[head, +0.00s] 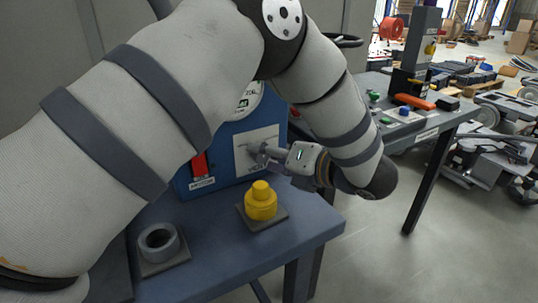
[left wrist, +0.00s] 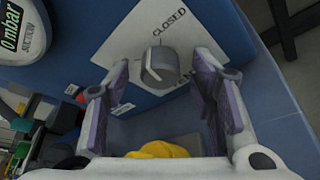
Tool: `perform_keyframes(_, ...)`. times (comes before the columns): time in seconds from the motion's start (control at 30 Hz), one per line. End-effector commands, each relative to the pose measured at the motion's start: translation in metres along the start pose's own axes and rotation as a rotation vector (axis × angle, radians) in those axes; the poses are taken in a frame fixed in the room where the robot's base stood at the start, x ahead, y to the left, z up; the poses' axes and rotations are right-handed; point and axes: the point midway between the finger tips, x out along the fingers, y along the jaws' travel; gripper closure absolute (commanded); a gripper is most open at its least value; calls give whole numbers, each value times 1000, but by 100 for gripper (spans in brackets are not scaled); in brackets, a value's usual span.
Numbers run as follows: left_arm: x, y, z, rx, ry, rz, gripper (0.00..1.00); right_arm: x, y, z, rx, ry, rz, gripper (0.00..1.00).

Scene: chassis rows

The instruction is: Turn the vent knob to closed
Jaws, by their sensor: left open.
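The vent knob (left wrist: 160,65) is a grey round knob on a white plate (left wrist: 193,35) on a blue panel, seen in the left wrist view. The word CLOSED is printed on the plate beside it; another label is partly hidden. Where the knob points is hard to tell. My left gripper (left wrist: 160,74) is open, with one finger on each side of the knob and gaps between. In the head view, my left gripper (head: 260,153) is in front of the plate (head: 243,140) and hides most of the knob. My right gripper is not in view.
A yellow stepped knob (head: 261,201) on a dark base stands just below my left gripper. A grey ring (head: 158,242) sits on the bench (head: 222,262). A red switch (head: 200,166) is left of the plate. Another table (head: 420,125) stands at right.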

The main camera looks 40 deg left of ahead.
Motion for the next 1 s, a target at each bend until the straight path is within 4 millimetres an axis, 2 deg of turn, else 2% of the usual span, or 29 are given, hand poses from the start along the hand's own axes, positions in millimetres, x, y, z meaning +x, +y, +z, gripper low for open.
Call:
perform_keyframes(0.1,0,0,0,1,0,0,51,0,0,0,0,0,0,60)
perform_keyframes(0.3,0,0,0,1,0,1,97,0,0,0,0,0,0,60)
perform_keyframes(0.67,-1,0,0,47,1,22,97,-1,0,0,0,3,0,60)
perform_keyframes(1.0,-1,-3,-1,260,1,109,97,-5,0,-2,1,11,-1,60)
